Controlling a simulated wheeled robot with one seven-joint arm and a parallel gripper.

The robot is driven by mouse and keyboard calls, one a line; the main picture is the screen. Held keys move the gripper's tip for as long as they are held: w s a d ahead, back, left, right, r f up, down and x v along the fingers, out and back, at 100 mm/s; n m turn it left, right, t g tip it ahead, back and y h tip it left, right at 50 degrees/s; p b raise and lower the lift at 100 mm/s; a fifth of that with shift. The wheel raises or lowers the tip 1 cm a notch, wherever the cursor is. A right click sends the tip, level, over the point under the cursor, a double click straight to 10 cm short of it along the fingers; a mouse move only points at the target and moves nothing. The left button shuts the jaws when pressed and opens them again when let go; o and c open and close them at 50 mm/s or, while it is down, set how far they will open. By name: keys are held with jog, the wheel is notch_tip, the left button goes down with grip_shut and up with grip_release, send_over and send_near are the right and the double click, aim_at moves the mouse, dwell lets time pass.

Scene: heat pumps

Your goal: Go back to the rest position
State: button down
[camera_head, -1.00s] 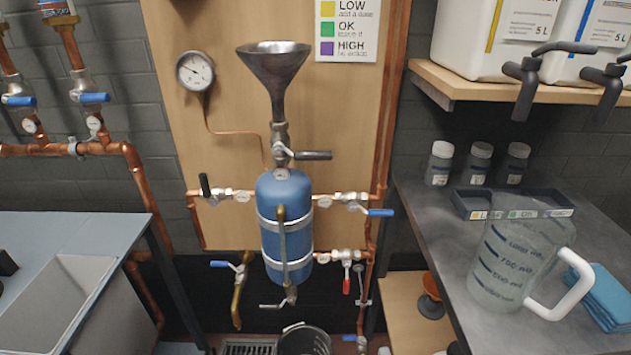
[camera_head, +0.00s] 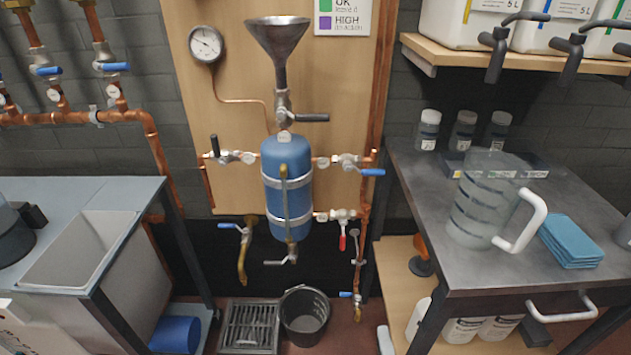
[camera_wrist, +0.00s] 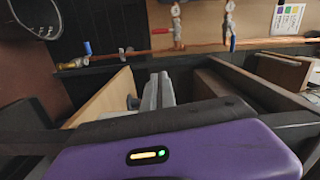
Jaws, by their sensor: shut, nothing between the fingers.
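My gripper (camera_wrist: 158,92) shows in the wrist view, with its two grey fingers together and nothing between them. The purple housing behind the fingers fills the bottom of that view. The gripper is not in the head view. In the wrist view it is near a wooden panel (camera_wrist: 105,95) and dark frame bars, with copper piping (camera_wrist: 190,48) beyond. I cannot tell whether it touches any of these.
A blue tank (camera_head: 287,190) with a funnel (camera_head: 278,45) and valves hangs on a board. A measuring jug (camera_head: 478,205) stands on the right table (camera_head: 440,180). A bucket (camera_head: 304,318) stands on the floor. A sink table (camera_head: 60,192) is at left.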

jog(key=s+d+r+n+g, duration=0.15)
jog(key=s+r+n, duration=0.4)
jog(key=s, duration=0.55)
jog(key=s+d+r+n+g+h, duration=0.15)
jog(key=s+r+n, duration=0.4)
jog(key=s, duration=0.65)
jog(key=s+d+r+n+y, duration=0.1)
jog(key=s+d+r+n, duration=0.1)
jog(key=s+r+n, duration=0.65)
notch_tip(320, 180, up, 10)
jog(key=s+m+p, duration=0.2)
jog(key=m+p, duration=0.1)
jog(key=p, duration=0.9)
jog(key=shift+s+a+m, duration=0.2)
jog(key=shift+m, duration=0.15)
jog(key=shift+h, duration=0.25)
